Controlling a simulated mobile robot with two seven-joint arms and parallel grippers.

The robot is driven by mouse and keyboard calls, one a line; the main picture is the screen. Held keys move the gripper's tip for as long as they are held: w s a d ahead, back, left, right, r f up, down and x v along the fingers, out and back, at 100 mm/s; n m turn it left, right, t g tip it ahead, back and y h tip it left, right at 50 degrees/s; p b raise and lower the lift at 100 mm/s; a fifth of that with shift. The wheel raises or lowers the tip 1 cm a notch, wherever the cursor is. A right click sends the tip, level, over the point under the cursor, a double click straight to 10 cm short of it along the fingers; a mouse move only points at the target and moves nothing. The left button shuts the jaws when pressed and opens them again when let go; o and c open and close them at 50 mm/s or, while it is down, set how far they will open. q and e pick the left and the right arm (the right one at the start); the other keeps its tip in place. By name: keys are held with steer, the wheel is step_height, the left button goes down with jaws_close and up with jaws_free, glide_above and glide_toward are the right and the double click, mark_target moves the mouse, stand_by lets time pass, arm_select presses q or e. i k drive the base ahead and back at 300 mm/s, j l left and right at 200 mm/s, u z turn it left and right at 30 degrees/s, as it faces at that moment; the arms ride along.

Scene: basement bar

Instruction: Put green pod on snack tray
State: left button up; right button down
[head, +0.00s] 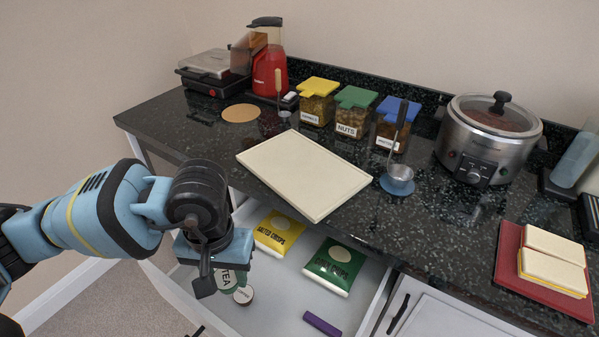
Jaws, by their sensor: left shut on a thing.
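My left gripper (215,280) reaches down into the open drawer at the lower left and is shut on the green pod (228,281), a small green-and-white piece with "TEA" lettering. The gripper hides part of the pod. The cream snack tray (305,172) lies flat and bare on the dark counter, above and to the right of the gripper. My right gripper is not in view.
The drawer (262,311) also holds a yellow crisps bag (278,233), a green crisps bag (335,266), a small round pod (243,295) and a purple item (322,323). A ladle on a blue rest (397,181) stands right of the tray, with lidded jars (353,111) behind.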

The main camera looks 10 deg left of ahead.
mark_target(286, 156)
steer(key=z, duration=0.35)
steer(key=j+z, duration=0.3)
steer(key=z, duration=0.15)
steer(key=j+z, duration=0.25)
steer(key=z, duration=0.2)
steer(key=k+j+z, duration=0.2)
steer(key=j, duration=0.15)
steer(key=k+j+z, duration=0.15)
steer(key=j, duration=0.2)
steer(key=k+j, duration=0.15)
steer(key=j, duration=0.2)
steer(key=k+j+z, duration=0.1)
steer(key=j, duration=0.5)
steer(key=i, duration=0.3)
